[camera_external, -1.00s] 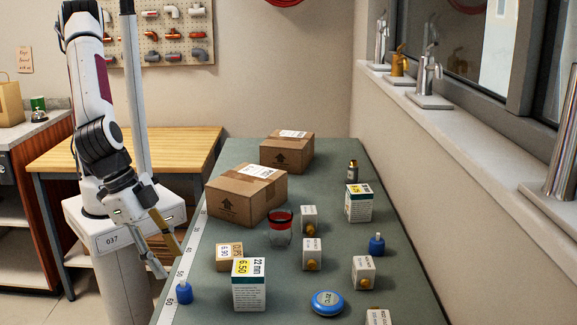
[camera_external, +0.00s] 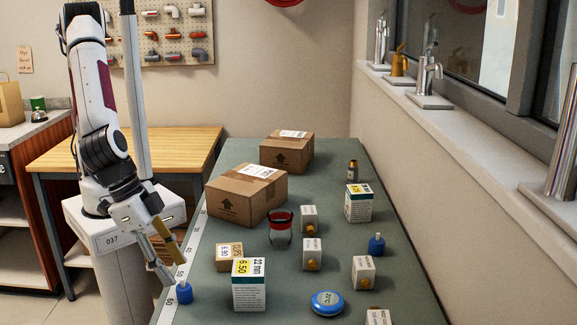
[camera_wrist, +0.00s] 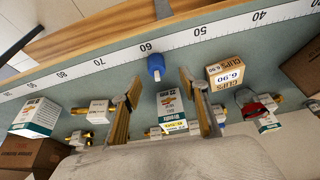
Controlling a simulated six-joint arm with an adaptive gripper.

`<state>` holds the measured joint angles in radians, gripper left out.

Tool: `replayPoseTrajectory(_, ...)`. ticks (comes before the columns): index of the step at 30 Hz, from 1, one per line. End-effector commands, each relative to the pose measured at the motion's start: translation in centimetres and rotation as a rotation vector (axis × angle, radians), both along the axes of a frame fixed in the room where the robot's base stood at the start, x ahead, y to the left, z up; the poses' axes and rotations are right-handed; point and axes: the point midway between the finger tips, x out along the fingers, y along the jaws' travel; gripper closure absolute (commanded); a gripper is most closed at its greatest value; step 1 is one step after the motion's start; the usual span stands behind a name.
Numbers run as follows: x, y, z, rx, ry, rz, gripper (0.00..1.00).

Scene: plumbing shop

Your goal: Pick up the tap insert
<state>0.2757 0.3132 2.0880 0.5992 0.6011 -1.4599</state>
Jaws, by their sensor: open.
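A small blue piece with a pale stem, which looks like the tap insert (camera_external: 184,294), stands upright on the near left edge of the green table, beside the ruler strip. My gripper (camera_external: 177,271) is open and empty, tilted down just above and left of it. In the wrist view the blue insert (camera_wrist: 156,66) shows just beyond and between my open fingertips (camera_wrist: 160,82), with no visible contact. A similar blue piece (camera_external: 376,245) stands at the right side of the table.
A white 22 mm box (camera_external: 249,292) and a small clips box (camera_external: 229,257) stand right of the insert. Cardboard boxes (camera_external: 245,196) fill the back left.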

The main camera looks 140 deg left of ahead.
Motion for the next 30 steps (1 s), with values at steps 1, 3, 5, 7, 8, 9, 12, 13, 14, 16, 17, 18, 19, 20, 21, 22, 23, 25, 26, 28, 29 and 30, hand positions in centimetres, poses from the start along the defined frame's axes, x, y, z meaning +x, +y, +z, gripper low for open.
replayPoseTrajectory(1,0.1,0.1,-0.3,0.000,0.002,-0.001,0.56)
replayPoseTrajectory(3,0.2,0.2,-0.6,0.001,0.000,-0.002,0.56)
replayPoseTrajectory(5,0.2,0.2,-0.7,0.000,0.000,-0.002,0.56)
replayPoseTrajectory(7,0.2,0.2,-0.7,0.000,0.000,-0.001,0.56)
replayPoseTrajectory(8,0.2,0.2,-0.7,0.000,0.000,-0.001,0.56)
replayPoseTrajectory(9,0.2,0.2,-0.7,0.000,0.000,-0.001,0.56)
replayPoseTrajectory(12,0.2,0.2,-0.7,0.000,0.000,-0.001,0.56)
replayPoseTrajectory(13,0.2,0.2,-0.7,0.000,0.000,-0.001,0.56)
replayPoseTrajectory(14,0.2,0.2,-0.7,0.000,0.000,-0.001,0.56)
replayPoseTrajectory(16,0.3,0.2,-0.8,0.000,0.000,-0.001,0.56)
replayPoseTrajectory(17,0.3,0.2,-0.9,0.000,0.000,-0.001,0.56)
replayPoseTrajectory(18,0.4,0.2,-1.0,0.000,0.001,-0.001,0.56)
replayPoseTrajectory(19,0.4,0.2,-1.2,0.000,0.002,-0.001,0.56)
replayPoseTrajectory(20,0.5,0.3,-1.4,0.000,0.002,-0.001,0.56)
replayPoseTrajectory(21,0.6,0.3,-1.6,0.000,0.001,0.000,0.56)
replayPoseTrajectory(22,0.7,0.3,-1.8,0.000,0.001,-0.001,0.56)
replayPoseTrajectory(23,0.8,0.3,-2.0,0.000,0.001,-0.001,0.56)
replayPoseTrajectory(25,1.1,0.4,-2.7,0.001,0.002,-0.002,0.56)
replayPoseTrajectory(26,1.2,0.5,-2.9,0.001,0.002,-0.001,0.56)
replayPoseTrajectory(28,1.5,0.5,-3.5,0.000,0.001,-0.001,0.56)
replayPoseTrajectory(29,1.6,0.6,-3.8,0.001,0.002,-0.001,0.56)
replayPoseTrajectory(30,1.7,0.8,-4.2,0.001,0.002,-0.001,0.56)
